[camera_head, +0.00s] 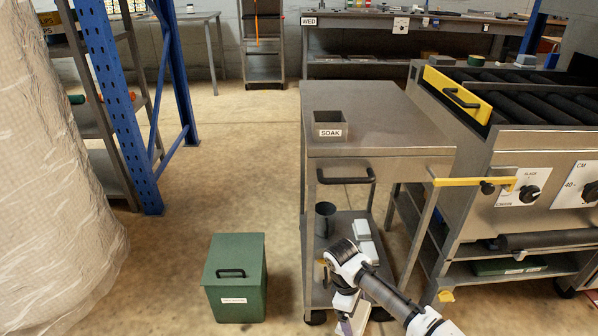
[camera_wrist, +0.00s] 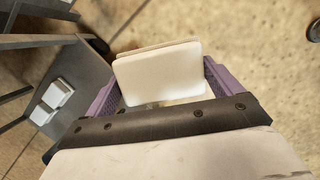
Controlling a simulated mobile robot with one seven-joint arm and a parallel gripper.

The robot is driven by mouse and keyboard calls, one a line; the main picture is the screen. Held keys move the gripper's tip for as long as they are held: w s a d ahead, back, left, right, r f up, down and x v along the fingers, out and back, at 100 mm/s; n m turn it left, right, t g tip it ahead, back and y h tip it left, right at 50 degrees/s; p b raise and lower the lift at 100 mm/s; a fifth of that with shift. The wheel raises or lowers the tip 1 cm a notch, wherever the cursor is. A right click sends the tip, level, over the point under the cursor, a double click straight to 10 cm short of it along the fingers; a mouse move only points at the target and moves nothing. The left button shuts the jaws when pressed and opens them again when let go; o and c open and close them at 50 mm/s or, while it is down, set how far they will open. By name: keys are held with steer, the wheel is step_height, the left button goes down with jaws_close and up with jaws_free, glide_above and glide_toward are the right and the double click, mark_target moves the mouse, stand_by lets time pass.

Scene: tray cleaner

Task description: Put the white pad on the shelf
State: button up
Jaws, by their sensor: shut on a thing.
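My gripper (camera_wrist: 160,84), with purple fingers, is shut on a white pad (camera_wrist: 158,72), which stands between the fingers in the wrist view. In the head view my gripper (camera_head: 347,326) is low in front of the metal cart, partly cut off by the bottom edge. The cart's lower shelf (camera_head: 341,222) carries more white pads (camera_head: 363,230) and a dark cup (camera_head: 325,213). In the wrist view two white pads (camera_wrist: 58,93) lie on the grey shelf (camera_wrist: 85,75) to the left, apart from the held pad. My arm hides part of the lower shelf.
The cart's top (camera_head: 385,115) has a well labelled SOAK (camera_head: 330,124). A green lidded bin (camera_head: 235,278) stands on the floor to the left. A roller machine (camera_head: 530,150) with a yellow handle stands to the right. Floor between the bin and blue rack (camera_head: 120,100) is clear.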

steer(key=w+a+r+m+g+y+p, duration=0.1)
steer(key=w+a+r+m+y+p, duration=0.15)
steer(key=a+m, duration=0.55)
steer(key=w+a+r+m+g+y+p, duration=0.15)
steer(key=w+a+m, duration=0.25)
steer(key=a+m, duration=0.4)
steer(key=s+d+f+n+h+p, duration=0.1)
steer(key=s+n+p, duration=0.2)
steer(key=s+p, duration=0.4)
steer(key=t+p, duration=0.1)
steer(key=p, duration=0.3)
steer(key=shift+s+d+f, duration=0.15)
steer(key=shift+s+d, duration=0.1)
steer(key=shift+s, duration=0.05)
